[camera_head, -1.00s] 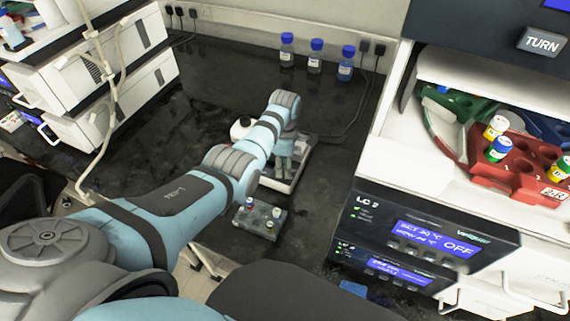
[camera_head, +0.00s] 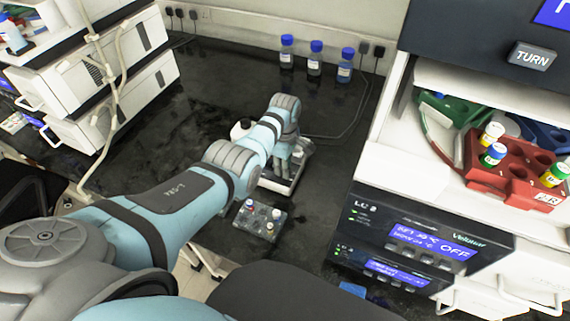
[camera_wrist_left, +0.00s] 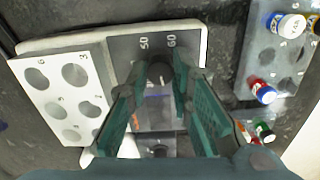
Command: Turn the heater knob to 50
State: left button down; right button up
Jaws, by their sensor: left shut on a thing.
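The heater (camera_head: 280,185) is a white-edged device on the dark bench, partly hidden by my left arm in the head view. In the left wrist view the heater's grey control face (camera_wrist_left: 128,46) shows the marks 50 and 60. A dark knob (camera_wrist_left: 160,72) stands beside these marks, between the fingers. My left gripper (camera_wrist_left: 161,84) is shut on the knob; in the head view it points down over the heater (camera_head: 287,160). The knob's pointer cannot be made out, and the knob is hidden in the head view. My right gripper is not in view.
A white block with round wells (camera_wrist_left: 68,88) sits on the heater, left of the knob. A grey vial block (camera_head: 262,226) stands in front of the heater. Blue-capped bottles (camera_head: 315,58) stand at the back. A Velo-type LC unit (camera_head: 420,240) and red rack (camera_head: 515,165) stand right.

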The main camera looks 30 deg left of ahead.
pick_arm(q)
jog(key=m, duration=0.3)
jog(key=shift+m, duration=0.4)
jog(key=m, duration=0.4)
jog(key=shift+p, duration=0.4)
jog(key=m, duration=0.8)
jog(key=shift+d+m, duration=0.1)
jog(key=shift+m, duration=0.2)
jog(key=m, duration=0.4)
jog(key=shift+m, duration=0.3)
jog(key=m, duration=0.3)
jog(key=shift+m, duration=0.3)
jog(key=m, duration=0.3)
jog(key=shift+m, duration=2.2)
